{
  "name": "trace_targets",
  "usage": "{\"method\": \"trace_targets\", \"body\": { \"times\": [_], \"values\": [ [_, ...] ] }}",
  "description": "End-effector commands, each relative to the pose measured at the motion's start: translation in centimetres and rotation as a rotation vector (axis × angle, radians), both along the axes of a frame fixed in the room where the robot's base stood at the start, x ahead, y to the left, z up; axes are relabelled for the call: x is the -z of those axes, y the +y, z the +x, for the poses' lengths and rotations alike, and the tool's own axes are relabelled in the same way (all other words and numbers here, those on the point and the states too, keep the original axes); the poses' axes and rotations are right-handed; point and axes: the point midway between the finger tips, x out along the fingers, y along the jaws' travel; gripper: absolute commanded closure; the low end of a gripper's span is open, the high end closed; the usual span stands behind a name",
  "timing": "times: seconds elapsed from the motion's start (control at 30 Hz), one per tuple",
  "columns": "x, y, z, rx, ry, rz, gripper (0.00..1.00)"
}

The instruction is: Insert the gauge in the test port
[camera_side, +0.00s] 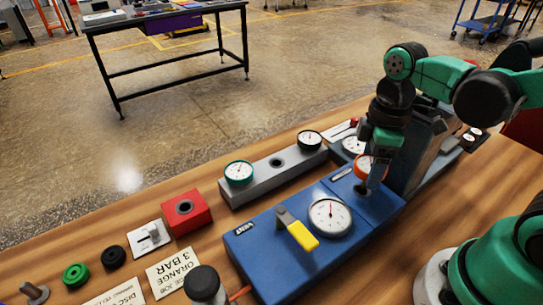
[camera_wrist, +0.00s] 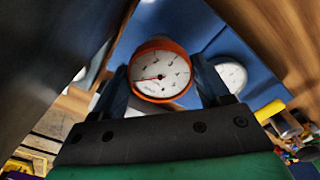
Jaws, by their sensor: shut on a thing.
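An orange-rimmed gauge with a white dial (camera_wrist: 160,74) is between the fingers of my gripper (camera_wrist: 160,88), which is shut on it. In the side view the orange gauge (camera_side: 362,166) is partly hidden by my gripper (camera_side: 370,180), over the right end of the blue panel. I cannot tell if the gauge touches the panel; its stem is hidden. No label marks the test port.
A card reading "3 BAR" (camera_side: 173,274), a black ring (camera_side: 113,258) and a green knob (camera_side: 76,275) lie at the left. A grey upright housing stands close beside my gripper.

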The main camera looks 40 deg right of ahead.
Motion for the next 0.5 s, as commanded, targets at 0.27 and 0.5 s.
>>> {"method": "trace_targets", "body": {
  "times": [0.27, 0.5],
  "values": [
    [0.3, 0.0, 0.0, 0.000, 0.000, 0.000, 0.88],
    [1.1, 0.0, 0.0, 0.000, 0.000, 0.000, 0.88]
  ]
}}
